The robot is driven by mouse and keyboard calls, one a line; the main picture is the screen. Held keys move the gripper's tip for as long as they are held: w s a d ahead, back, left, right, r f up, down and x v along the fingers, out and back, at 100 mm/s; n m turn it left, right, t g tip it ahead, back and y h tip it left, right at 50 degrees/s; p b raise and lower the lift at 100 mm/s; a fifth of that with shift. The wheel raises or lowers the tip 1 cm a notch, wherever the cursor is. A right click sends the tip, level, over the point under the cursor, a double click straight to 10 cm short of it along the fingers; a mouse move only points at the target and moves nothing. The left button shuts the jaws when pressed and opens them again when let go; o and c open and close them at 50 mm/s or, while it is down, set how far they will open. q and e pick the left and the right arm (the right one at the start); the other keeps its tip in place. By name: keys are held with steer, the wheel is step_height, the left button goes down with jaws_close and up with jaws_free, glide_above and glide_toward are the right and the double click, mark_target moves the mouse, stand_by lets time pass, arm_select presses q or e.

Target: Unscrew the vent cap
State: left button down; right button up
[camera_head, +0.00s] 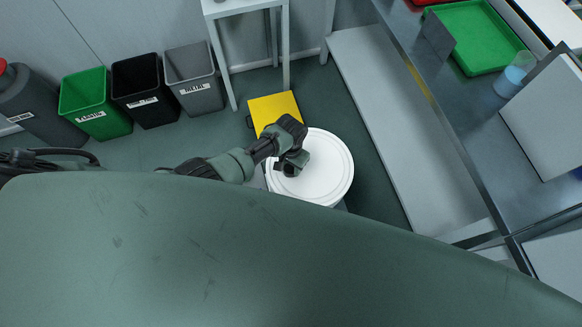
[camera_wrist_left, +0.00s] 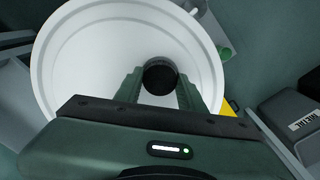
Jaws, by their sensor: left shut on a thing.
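The vent cap (camera_wrist_left: 160,77) is a small dark round cap on a large white round lid (camera_head: 328,172), which also shows in the left wrist view (camera_wrist_left: 88,62). My left gripper (camera_head: 291,164) reaches down over the left part of the lid. In the left wrist view its two green fingers (camera_wrist_left: 160,88) stand on either side of the cap and are shut on it. In the head view the gripper hides the cap. Whether the cap's thread is loose cannot be seen. My right gripper is not in view.
A yellow panel (camera_head: 272,107) lies just behind the lid. Green (camera_head: 97,103), black (camera_head: 144,92) and grey (camera_head: 194,80) bins stand at the back left beside a white table (camera_head: 231,8). A metal bench (camera_head: 470,140) with a green tray (camera_head: 477,38) borders the right.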

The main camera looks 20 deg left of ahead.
arm_select(q)
steer(key=shift+n+p, duration=0.35)
steer(key=shift+n, duration=1.35)
steer(key=c, duration=1)
jaws_free()
